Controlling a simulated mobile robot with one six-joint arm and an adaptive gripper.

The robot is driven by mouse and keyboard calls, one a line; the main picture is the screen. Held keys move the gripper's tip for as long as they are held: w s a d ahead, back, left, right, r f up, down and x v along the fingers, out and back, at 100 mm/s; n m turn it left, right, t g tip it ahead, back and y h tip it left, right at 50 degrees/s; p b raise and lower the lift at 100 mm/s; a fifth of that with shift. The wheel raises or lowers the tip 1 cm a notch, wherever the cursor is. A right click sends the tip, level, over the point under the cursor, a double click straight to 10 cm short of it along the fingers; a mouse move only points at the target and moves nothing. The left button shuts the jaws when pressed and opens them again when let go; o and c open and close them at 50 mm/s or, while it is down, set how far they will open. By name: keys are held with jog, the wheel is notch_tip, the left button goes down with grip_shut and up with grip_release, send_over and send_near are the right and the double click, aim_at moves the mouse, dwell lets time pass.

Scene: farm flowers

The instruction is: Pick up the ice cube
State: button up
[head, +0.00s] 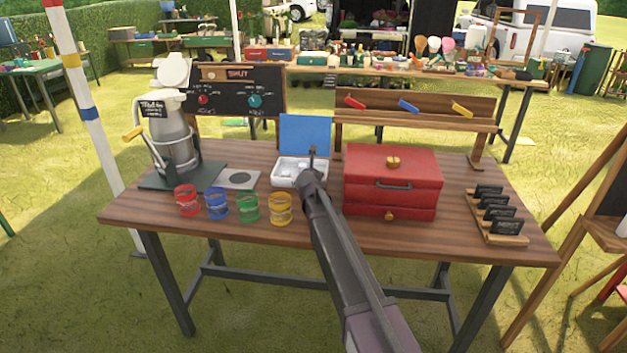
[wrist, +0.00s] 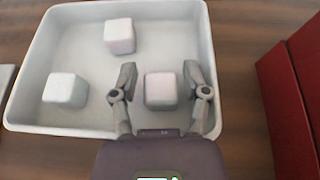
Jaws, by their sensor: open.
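In the wrist view, a pale ice cube (wrist: 161,90) sits in a white tray (wrist: 85,125). My gripper (wrist: 163,80) is open, with one finger on each side of this cube. I cannot tell whether the fingers touch it. A second ice cube (wrist: 119,36) lies toward the back of the tray, and a third ice cube (wrist: 65,90) lies at the left. In the head view, my gripper (head: 313,152) is over the right part of the white tray (head: 283,182), which has an open blue lid (head: 304,135).
A red chest (head: 392,183) stands close to the right of the tray; its side also shows in the wrist view (wrist: 290,100). Coloured cups, including a yellow one (head: 280,209), stand at front left. A dispenser (head: 172,130) stands at far left. Small black signs (head: 497,213) stand at right.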

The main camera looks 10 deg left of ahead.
jog(key=c, duration=0.7)
jog(key=shift+o, duration=0.2)
jog(key=shift+r, duration=0.15)
notch_tip(320, 180, up, 10)
jog(key=p, duration=1)
dwell(0.5)
